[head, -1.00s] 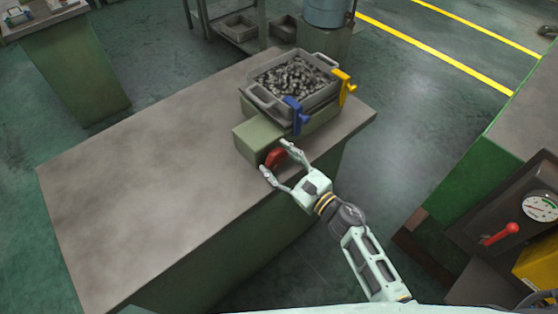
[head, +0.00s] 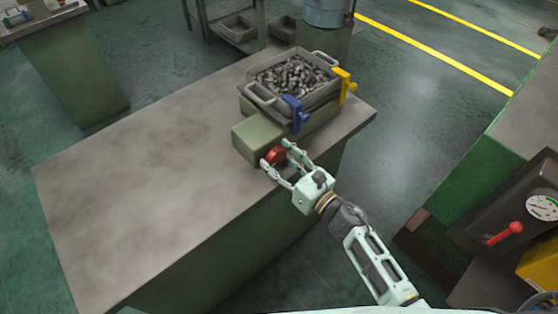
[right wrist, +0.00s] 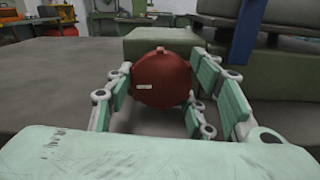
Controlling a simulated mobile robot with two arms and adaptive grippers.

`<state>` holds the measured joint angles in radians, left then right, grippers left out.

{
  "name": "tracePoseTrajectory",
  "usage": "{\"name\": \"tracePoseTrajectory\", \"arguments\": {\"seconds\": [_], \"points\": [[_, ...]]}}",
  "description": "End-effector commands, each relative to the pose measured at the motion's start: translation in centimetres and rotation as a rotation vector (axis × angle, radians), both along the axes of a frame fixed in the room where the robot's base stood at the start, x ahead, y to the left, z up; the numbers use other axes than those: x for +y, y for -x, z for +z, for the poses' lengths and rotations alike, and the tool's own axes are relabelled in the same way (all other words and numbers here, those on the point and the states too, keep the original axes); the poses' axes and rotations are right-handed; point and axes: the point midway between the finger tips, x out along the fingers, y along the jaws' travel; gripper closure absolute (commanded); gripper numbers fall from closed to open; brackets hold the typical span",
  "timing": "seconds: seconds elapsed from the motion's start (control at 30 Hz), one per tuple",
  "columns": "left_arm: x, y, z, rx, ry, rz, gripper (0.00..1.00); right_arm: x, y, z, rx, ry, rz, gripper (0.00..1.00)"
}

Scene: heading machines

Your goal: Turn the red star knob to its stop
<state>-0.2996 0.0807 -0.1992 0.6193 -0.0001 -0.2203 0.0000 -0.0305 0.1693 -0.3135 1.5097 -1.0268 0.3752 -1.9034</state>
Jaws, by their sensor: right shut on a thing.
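The red star knob (head: 275,156) sits on the front face of a green box (head: 252,138) on the workbench. In the right wrist view the knob (right wrist: 161,78) looks round and dark red, with a small pale label on its face. My right gripper (head: 279,158) has one finger on each side of the knob and is shut on it. The fingers also show around the knob in the right wrist view (right wrist: 160,95). The knob's shaft is hidden behind it. My left gripper is out of the head view.
A grey tray (head: 262,96) of metal parts stands on the box unit, with a blue clamp (head: 295,114) and a yellow clamp (head: 345,85) at its rim. The workbench top (head: 140,165) is bare to the left. A panel with a red lever (head: 505,233) stands at the right.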

Motion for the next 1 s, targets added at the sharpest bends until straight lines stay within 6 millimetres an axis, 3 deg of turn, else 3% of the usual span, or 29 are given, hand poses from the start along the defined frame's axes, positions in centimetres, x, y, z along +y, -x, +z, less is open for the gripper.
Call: {"name": "tracePoseTrajectory", "arguments": {"seconds": [0.17,0.2,0.4,0.77,1.0], "points": [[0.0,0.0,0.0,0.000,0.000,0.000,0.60,0.2,0.1,0.1,-0.002,0.000,0.004,0.77],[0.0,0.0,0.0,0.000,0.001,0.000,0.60,0.2,0.1,0.1,-0.002,-0.001,0.004,0.50],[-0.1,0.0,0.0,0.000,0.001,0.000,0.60,0.1,0.1,0.1,-0.003,0.002,0.003,0.33],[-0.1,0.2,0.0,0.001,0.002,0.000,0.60,-0.2,0.3,0.0,-0.002,0.002,0.001,0.33],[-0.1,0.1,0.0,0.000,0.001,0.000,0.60,-2.5,3.5,-0.2,0.001,0.004,0.000,0.33]]}}
